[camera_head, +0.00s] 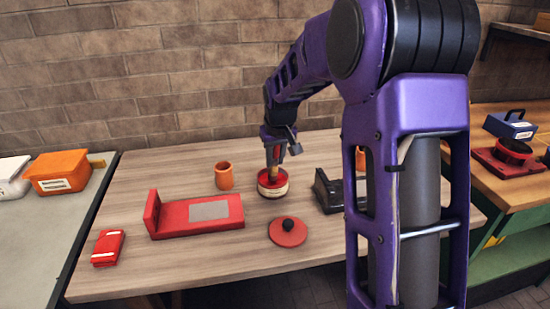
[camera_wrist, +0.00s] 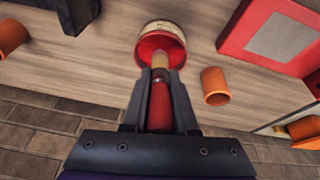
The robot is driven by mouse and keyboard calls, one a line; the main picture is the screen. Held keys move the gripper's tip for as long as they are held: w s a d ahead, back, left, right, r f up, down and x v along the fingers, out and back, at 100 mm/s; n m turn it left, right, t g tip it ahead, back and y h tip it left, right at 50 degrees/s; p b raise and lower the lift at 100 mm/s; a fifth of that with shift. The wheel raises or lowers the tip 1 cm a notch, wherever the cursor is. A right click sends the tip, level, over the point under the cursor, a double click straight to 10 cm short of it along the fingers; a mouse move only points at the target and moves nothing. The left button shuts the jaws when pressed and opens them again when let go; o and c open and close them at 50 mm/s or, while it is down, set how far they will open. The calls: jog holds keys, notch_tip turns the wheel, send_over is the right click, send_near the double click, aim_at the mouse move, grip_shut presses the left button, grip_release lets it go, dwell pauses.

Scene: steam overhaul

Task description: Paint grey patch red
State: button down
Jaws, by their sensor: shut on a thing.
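The red L-shaped piece (camera_head: 175,216) lies on the wooden table, with a flat grey patch (camera_head: 210,210) on its top face. The patch also shows in the wrist view (camera_wrist: 280,38). My gripper (camera_head: 277,150) is shut on a paintbrush with a red handle (camera_wrist: 160,105). The brush points down, with its tan bristles (camera_wrist: 160,62) at the opening of a paint tin (camera_head: 272,190) that is red inside. How deep the bristles reach into the paint I cannot tell. A red lid with a black knob (camera_head: 288,232) lies in front of the tin.
An orange cup (camera_head: 223,176) stands left of the tin. A black holder (camera_head: 328,192) stands to its right, partly behind my arm. A small red box (camera_head: 108,248) lies at the front left. Orange (camera_head: 60,171) and white (camera_head: 12,168) boxes sit on the left bench.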

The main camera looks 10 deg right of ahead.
jog(key=shift+r+p, duration=2.2)
jog(key=shift+r, duration=1.15)
jog(key=shift+f, duration=0.1)
